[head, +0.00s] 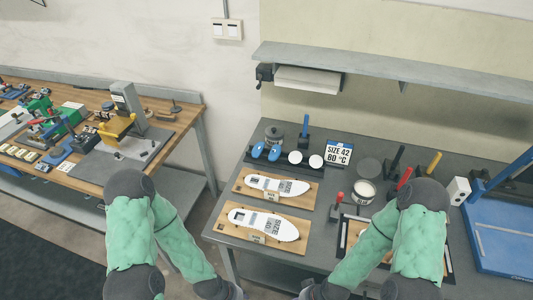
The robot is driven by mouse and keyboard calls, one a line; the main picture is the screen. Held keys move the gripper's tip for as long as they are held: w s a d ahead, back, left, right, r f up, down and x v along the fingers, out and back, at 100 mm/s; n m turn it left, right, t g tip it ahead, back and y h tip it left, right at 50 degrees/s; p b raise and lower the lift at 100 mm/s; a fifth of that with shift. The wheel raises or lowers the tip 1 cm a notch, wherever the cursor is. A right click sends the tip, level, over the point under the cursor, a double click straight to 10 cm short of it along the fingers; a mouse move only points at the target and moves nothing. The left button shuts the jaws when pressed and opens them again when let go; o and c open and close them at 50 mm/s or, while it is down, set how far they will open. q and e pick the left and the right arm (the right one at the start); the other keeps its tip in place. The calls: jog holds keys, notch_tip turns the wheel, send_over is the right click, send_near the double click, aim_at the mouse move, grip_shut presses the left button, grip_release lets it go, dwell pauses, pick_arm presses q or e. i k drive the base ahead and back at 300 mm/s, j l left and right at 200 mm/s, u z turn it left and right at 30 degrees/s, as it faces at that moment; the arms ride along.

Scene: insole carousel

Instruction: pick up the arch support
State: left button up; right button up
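Two blue rounded pieces (266,151) sit side by side at the left of a dark strip holder at the back of the grey table; they look like arch supports, though I cannot be certain at this size. Two round white pads (305,159) sit to their right on the same holder. Two white insoles lie on wooden boards in front: one marked size 42 (276,186) and a nearer one (263,223). Both my arms reach down to the bottom edge, well in front of the blue pieces. My grippers are cut off below the picture.
A "SIZE 42 80 °C" sign (338,153) stands behind the pads. A grey pot (274,136), an open tin (363,192), colored-handled tools and a blue frame (500,225) crowd the table's back and right. A cluttered wooden bench (185,112) stands left, across a gap.

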aim_at(275, 151)
jog(key=k+j+u, duration=0.15)
jog(key=u, duration=0.25)
jog(key=k+j+u, duration=0.2)
jog(key=k+u, duration=0.25)
jog(key=k+j+u, duration=0.1)
jog(key=j+u, duration=0.3)
jog(key=l, duration=0.1)
